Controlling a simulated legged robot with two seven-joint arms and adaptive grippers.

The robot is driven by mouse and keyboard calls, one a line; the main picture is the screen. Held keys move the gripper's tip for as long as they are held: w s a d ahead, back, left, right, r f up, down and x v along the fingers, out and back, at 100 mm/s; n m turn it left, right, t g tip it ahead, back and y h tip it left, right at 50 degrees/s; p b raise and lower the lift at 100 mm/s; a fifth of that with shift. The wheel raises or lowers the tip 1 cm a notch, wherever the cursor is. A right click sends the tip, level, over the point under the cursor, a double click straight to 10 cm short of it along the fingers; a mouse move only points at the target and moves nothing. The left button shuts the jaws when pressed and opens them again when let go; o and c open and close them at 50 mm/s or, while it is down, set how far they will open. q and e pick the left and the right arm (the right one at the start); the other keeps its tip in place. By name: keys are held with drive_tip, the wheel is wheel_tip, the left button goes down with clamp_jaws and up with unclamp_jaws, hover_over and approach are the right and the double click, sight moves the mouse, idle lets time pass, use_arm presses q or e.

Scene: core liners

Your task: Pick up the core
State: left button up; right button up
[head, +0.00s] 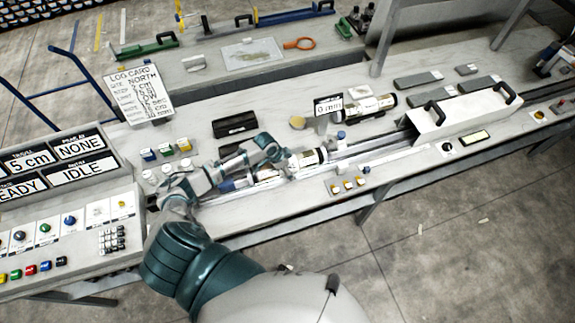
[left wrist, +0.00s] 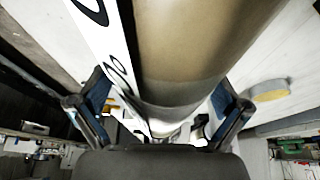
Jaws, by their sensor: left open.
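The core (head: 308,158) is a cylinder with a white label and dark end band, lying along the rail track in front of me. In the left wrist view the core (left wrist: 195,45) is large, brownish, with a white strip carrying black marks along one side. My left gripper (head: 272,160) is over the core's near part and hides some of it. In the left wrist view the open fingers of the gripper (left wrist: 162,103) stand on either side of the core. I cannot tell whether they touch it. My right gripper is not in view.
A second labelled cylinder (head: 366,106) lies farther back, by a "0 min" sign (head: 328,105). A black case (head: 235,126) and log card (head: 138,92) are behind the arm. A white handled cover (head: 462,112) spans the track at right. A control panel (head: 60,205) stands left.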

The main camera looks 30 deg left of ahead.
use_arm(q)
drive_tip(key=shift+a+f, duration=0.1)
drive_tip(key=shift+a, duration=0.4)
drive_tip(key=c, duration=1.9)
drive_tip(key=shift+d+r, duration=0.1)
drive_tip(key=shift+r, duration=0.15)
